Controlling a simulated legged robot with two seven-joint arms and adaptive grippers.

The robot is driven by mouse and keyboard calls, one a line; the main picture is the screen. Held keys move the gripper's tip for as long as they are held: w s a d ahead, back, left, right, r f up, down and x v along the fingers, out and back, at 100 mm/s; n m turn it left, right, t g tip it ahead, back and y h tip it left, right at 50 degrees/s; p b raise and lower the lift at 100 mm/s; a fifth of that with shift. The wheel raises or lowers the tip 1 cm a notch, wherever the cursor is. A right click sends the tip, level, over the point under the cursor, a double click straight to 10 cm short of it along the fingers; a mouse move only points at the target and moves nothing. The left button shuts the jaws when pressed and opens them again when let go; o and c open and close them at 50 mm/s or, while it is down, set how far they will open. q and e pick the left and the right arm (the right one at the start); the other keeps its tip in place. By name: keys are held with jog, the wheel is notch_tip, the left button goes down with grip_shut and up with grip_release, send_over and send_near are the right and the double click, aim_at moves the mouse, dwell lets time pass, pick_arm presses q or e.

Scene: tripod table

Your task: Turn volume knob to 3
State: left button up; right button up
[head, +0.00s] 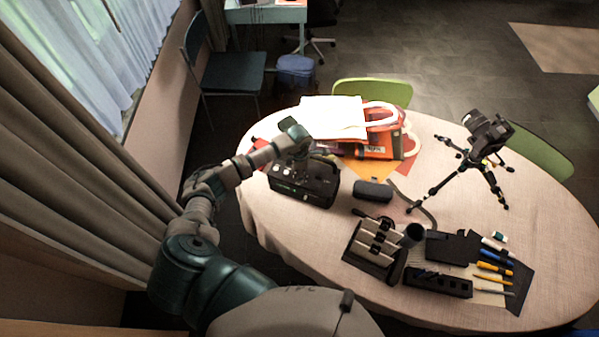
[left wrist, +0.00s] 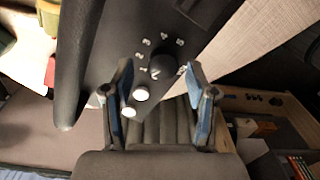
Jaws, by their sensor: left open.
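The black device (head: 305,186) with the volume knob stands at the left end of the oval table. In the left wrist view its dark panel (left wrist: 110,55) carries a round black knob (left wrist: 137,66) ringed by white numbers. Two white buttons sit beside the knob. My left gripper (head: 297,160) is over the device's top in the head view. In the left wrist view the left gripper (left wrist: 160,72) is open, its blue-padded fingers on either side of the knob. I cannot tell whether they touch it. The knob's pointer is too small to read. My right gripper is not in view.
A white and orange bag (head: 380,140) lies behind the device. A small dark case (head: 372,190) is to its right. A camera on a tripod (head: 483,150) stands at the right. A dark stand (head: 375,248) and pens (head: 495,268) are at the front.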

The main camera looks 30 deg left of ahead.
pick_arm(q)
jog(key=shift+f, duration=0.4)
jog(key=shift+d+f, duration=0.15)
jog(key=shift+d, duration=0.1)
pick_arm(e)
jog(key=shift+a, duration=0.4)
pick_arm(q)
grip_shut()
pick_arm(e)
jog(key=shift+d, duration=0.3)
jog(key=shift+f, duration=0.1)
